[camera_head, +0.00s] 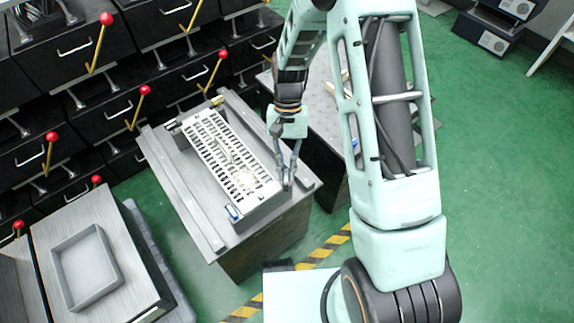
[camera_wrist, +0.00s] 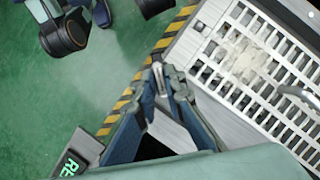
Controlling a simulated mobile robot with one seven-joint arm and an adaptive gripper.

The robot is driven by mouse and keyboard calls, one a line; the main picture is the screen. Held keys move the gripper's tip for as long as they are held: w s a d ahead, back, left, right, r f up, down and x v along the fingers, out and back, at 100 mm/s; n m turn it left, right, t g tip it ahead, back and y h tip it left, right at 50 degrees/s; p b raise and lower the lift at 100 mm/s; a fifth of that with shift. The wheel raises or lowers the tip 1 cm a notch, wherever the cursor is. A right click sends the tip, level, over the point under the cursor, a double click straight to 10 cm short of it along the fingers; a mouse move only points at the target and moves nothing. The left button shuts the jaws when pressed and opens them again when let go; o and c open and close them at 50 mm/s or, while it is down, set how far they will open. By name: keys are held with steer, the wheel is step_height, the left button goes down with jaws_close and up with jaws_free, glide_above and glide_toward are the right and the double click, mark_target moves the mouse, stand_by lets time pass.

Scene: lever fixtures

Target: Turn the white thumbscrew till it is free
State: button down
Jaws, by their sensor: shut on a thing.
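A pale slotted metal cover (camera_head: 205,133) lies on a grey fixture on the workbench, with a handle across its middle; it also shows at the right of the wrist view (camera_wrist: 240,90). My gripper (camera_head: 288,185) points down at the fixture's near right corner. In the wrist view my gripper (camera_wrist: 164,80) has its fingertips closed together around a small pale piece, the white thumbscrew (camera_wrist: 159,79). The fingers cover most of the thumbscrew, and in the head view I cannot make it out. I cannot tell how far it is threaded in.
A grey workbench (camera_head: 168,185) bears the fixture. Black drawers with red-knobbed levers (camera_head: 103,35) stand at the left and back. An empty grey tray (camera_head: 82,268) lies at lower left. Yellow-black tape (camera_head: 310,262) marks the green floor, which is open at the right.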

steer(key=n+h+p, duration=0.1)
steer(key=n, duration=0.2)
steer(key=shift+a+r+n, duration=0.1)
steer(key=shift+r+n, duration=0.05)
steer(key=shift+n, duration=0.25)
steer(key=shift+a+n+t+h+p, duration=0.1)
steer(key=shift+n+t+h+p, duration=0.5)
steer(key=shift+n, duration=1.4)
steer(key=shift+h, duration=0.3)
steer(key=c, duration=2)
jaws_free()
steer(key=v, duration=1.1)
steer(key=shift+w+a+r, duration=0.15)
steer(key=shift+w+r, duration=0.1)
steer(key=shift+r, duration=0.05)
